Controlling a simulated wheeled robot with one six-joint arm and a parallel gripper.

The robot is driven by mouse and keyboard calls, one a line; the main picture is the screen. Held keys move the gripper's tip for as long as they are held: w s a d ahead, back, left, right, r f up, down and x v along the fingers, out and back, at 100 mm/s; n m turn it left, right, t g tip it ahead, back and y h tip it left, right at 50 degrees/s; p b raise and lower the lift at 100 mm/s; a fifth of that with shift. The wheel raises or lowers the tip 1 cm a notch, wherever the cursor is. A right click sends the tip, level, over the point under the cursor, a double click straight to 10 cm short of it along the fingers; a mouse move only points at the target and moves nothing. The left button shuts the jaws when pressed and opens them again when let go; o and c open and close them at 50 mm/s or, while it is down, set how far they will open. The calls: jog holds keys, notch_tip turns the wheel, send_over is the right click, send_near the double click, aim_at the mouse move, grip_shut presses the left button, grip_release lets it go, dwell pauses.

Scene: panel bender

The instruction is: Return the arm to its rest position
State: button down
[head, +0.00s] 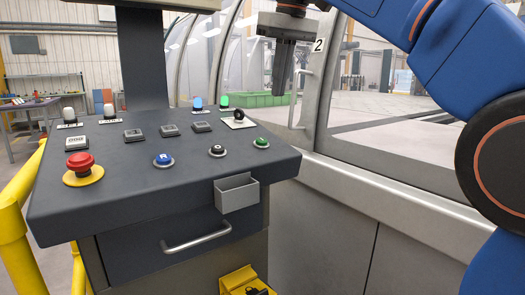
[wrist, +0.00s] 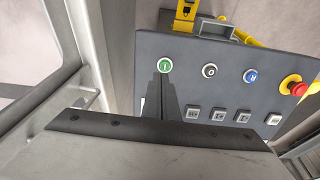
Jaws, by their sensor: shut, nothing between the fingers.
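My gripper (head: 279,92) hangs pointing down in the head view, above and behind the back right of the control console (head: 130,195), in front of the glazed machine enclosure. Its fingers are together and hold nothing. My blue arm bends in from the right side of the head view. In the wrist view the dark fingers (wrist: 164,75) stand before the console, their tips appearing just below the green button (wrist: 165,65). I cannot tell the exact gap to the console, but in the head view the fingers are clear of the green button (head: 261,143).
The console carries a red emergency stop (head: 79,162), a blue button (head: 163,160), a black button (head: 217,150) and a selector switch (head: 239,117). A small grey tray (head: 237,192) juts from its front. A yellow rail (head: 15,225) stands left. The enclosure frame (head: 318,75) is close to the gripper.

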jog(key=s+d+f+m+t, duration=0.1)
jog(key=s+d+f+m, duration=0.1)
jog(key=s+d+f, duration=0.65)
jog(key=s+d+f+m, duration=0.1)
jog(key=s+d+f, duration=0.3)
jog(key=f, duration=0.7)
jog(key=s+d+f+m+t, duration=0.15)
jog(key=s+d+f, duration=0.25)
jog(key=d+f, duration=0.5)
jog(key=s+d+f+m, duration=0.1)
jog(key=s+f, duration=0.3)
jog(key=f, duration=0.4)
jog(key=s+d+f+m+h, duration=0.1)
jog(key=s+d+f, duration=0.1)
jog(key=s+f, duration=0.3)
notch_tip(320, 180, down, 4)
jog(key=shift+s+r, duration=0.1)
jog(key=shift+s, duration=0.05)
